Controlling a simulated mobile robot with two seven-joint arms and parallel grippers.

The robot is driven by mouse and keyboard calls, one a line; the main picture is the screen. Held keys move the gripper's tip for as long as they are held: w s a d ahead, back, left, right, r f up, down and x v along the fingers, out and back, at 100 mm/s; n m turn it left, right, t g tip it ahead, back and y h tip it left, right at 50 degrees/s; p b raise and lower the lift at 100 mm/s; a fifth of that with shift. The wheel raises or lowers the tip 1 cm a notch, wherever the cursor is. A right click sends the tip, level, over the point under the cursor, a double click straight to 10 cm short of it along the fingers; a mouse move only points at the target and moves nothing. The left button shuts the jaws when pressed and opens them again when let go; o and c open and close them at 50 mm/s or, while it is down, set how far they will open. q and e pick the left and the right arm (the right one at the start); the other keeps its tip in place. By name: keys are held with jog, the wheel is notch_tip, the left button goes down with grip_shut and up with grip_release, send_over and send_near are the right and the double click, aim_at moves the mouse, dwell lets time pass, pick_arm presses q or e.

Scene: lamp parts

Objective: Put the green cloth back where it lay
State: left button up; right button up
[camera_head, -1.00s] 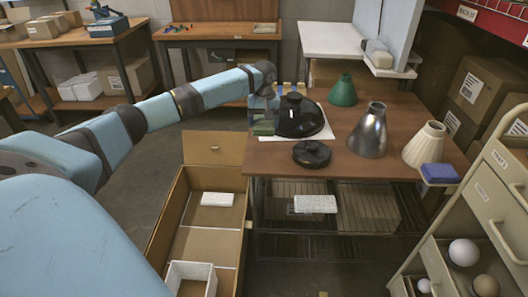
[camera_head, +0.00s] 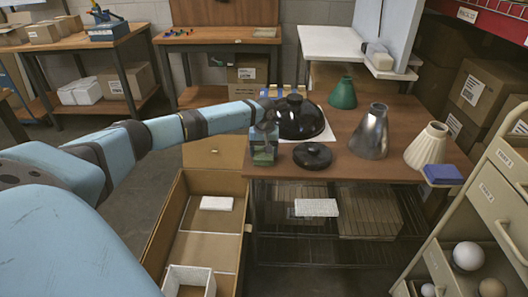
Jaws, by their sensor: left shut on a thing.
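My left arm reaches in from the left, and my left gripper (camera_head: 263,150) is at the left edge of the brown table (camera_head: 350,188). It is shut on a small dark green thing, which looks like the green cloth (camera_head: 263,155); the fingers hide most of it. It is just left of the black dome shade (camera_head: 302,121), and I cannot tell whether it touches the table. My right gripper is not in view.
A black disc-shaped part (camera_head: 313,155), a green shade (camera_head: 343,93), a silver shade (camera_head: 371,135) and a cream shade (camera_head: 426,147) stand on the table. A blue block (camera_head: 443,174) is at its front right. An open cardboard box (camera_head: 172,222) stands below the gripper.

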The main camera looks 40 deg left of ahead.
pick_arm(q)
jog(key=o, duration=0.8)
jog(key=shift+f, duration=0.15)
